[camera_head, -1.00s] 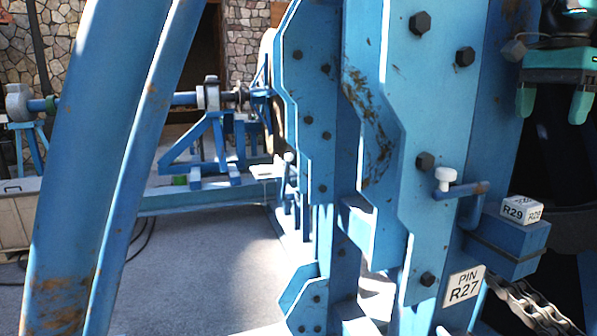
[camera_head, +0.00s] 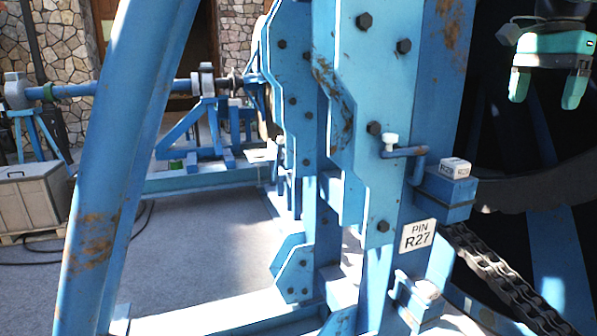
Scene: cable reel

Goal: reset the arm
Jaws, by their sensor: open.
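My gripper (camera_head: 547,88) is at the upper right, teal, with its two fingers hanging down and apart. Nothing is between the fingers. It hangs in front of the dark side of the large reel (camera_head: 530,190), to the right of the blue steel frame. The rest of my arm is mostly cut off by the top edge.
A blue bolted frame (camera_head: 385,110) stands close in the middle, with a white-tipped pin (camera_head: 391,141) and a "PIN R27" sign (camera_head: 418,236). A thick blue post (camera_head: 125,150) stands left. A chain (camera_head: 500,270) runs lower right. Grey floor (camera_head: 215,240) lies open between.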

